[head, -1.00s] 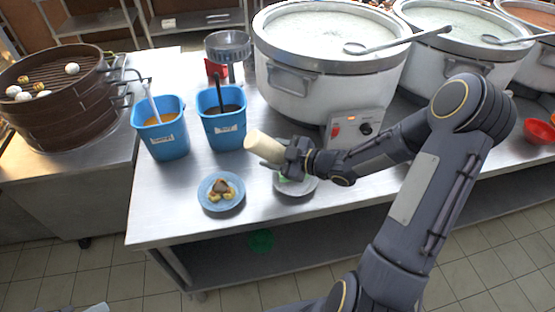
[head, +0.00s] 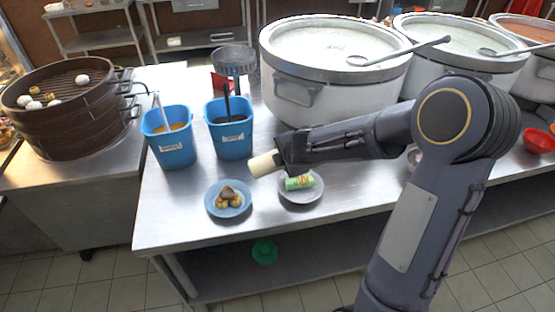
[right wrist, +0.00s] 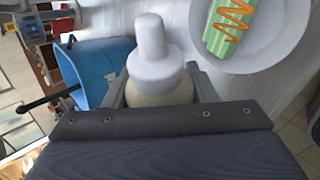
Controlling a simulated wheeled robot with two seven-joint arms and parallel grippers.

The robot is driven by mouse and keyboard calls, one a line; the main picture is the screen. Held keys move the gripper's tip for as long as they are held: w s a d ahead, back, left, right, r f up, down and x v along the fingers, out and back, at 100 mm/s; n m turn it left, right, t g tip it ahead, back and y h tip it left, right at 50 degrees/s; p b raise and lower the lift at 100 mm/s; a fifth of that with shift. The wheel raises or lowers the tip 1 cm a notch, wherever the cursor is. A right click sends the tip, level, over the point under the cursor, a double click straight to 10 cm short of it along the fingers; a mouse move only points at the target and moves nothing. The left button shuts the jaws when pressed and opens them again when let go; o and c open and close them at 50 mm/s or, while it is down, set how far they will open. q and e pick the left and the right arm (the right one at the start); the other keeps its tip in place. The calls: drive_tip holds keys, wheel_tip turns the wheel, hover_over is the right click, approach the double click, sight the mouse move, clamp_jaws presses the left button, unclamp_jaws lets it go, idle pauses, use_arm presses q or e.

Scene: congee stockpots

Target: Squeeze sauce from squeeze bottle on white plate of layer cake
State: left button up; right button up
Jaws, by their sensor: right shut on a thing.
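My right gripper (right wrist: 158,90) is shut on the squeeze bottle (right wrist: 160,70), with a finger on each side of it. The bottle has a pale body and a white nozzle. In the head view its cream end (head: 263,164) sticks out, tilted, above and left of the white plate; my arm hides the rest. The white plate (head: 301,199) holds a green layer cake (head: 298,183) with orange zigzag sauce on top. The cake (right wrist: 232,28) and plate (right wrist: 272,58) also show at upper right in the wrist view, apart from the nozzle. My left gripper is not in view.
Two blue tubs (head: 172,149) (head: 231,140) stand behind. Large stockpots (head: 300,92) line the back. Bare steel table (head: 170,215) lies at the front left.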

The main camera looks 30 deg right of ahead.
drive_tip(key=d+r+h+p, duration=0.1)
drive_tip(key=d+r+n+h+p, duration=0.1)
drive_tip(key=h, duration=0.1)
drive_tip(key=shift+s+d+n+g, duration=0.15)
drive_tip(key=shift+s+n+g, duration=0.15)
drive_tip(key=shift+g, duration=0.1)
use_arm(q)
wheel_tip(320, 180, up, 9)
drive_tip(key=p, duration=0.5)
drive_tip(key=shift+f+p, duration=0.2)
drive_tip(key=shift+p, duration=0.1)
use_arm(e)
drive_tip(key=d+r+n+h, duration=0.2)
drive_tip(key=r+h, duration=0.2)
drive_tip(key=r, duration=0.3)
drive_tip(key=d+r+n+h, duration=0.2)
drive_tip(key=r+h, duration=0.2)
drive_tip(key=r, duration=0.2)
drive_tip(key=shift+s+r+n, duration=0.3)
drive_tip(key=shift+s+r, duration=0.05)
drive_tip(key=shift+s, duration=0.1)
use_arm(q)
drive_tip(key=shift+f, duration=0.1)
